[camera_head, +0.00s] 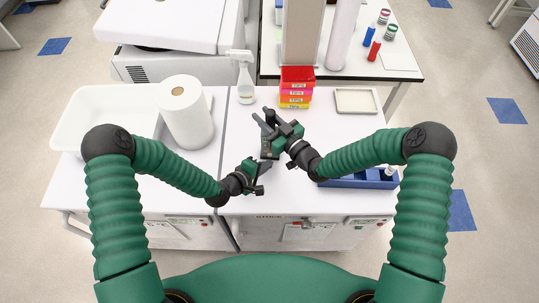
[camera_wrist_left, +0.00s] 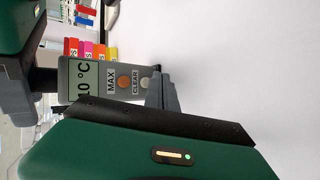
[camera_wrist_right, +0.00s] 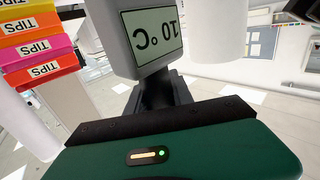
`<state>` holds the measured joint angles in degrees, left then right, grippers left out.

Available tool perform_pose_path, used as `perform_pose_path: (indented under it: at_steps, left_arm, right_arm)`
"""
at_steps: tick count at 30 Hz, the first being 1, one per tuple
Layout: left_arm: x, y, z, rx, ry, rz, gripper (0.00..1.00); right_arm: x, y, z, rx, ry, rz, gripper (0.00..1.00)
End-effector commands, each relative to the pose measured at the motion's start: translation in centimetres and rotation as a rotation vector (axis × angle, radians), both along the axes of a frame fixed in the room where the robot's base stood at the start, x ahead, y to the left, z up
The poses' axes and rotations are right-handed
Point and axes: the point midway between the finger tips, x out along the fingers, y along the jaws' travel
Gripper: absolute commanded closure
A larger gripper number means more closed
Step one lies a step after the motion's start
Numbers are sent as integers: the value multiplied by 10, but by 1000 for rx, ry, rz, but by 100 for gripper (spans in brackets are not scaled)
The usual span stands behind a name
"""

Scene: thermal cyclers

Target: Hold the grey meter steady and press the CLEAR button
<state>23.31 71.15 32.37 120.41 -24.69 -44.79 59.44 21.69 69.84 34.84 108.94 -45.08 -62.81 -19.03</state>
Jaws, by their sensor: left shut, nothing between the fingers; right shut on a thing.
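The grey meter (camera_head: 267,149) is upright above the white bench, held by my right gripper (camera_head: 270,128). My left gripper (camera_head: 266,166) is shut and empty. In the left wrist view its fingertips (camera_wrist_left: 157,84) are right beside the CLEAR button; I cannot tell whether they touch it. In the right wrist view my right gripper's fingers (camera_wrist_right: 160,92) are at the meter (camera_wrist_right: 125,45), below its display.
Stacked coloured tip boxes (camera_head: 296,88) and a spray bottle (camera_head: 244,78) stand behind the grippers. A paper roll (camera_head: 185,110) and white tray (camera_head: 75,133) are at left. A blue rack (camera_head: 358,181) is at right, partly behind my right arm. A shallow tray (camera_head: 356,101) lies back right.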

Motion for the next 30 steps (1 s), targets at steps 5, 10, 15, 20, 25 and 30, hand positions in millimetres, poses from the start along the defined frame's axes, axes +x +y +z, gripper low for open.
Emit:
perform_pose_path:
  at_steps: [5,10,15,20,25,30]
  left_arm:
    - [0,0,0,0,0,0,100]
    - [0,0,0,0,0,0,100]
    - [3,0,1,0,0,0,100]
    - [8,0,2,0,0,1,100]
    - [8,-1,2,0,0,1,100]
    - [8,-1,2,0,0,0,100]
  right_arm:
    - [0,0,0,0,0,0,100]
    - [0,0,0,0,0,0,100]
    - [0,0,0,0,0,0,100]
    - [0,0,0,1,-1,0,100]
    - [0,0,0,1,-1,0,100]
    - [0,0,0,1,-1,0,100]
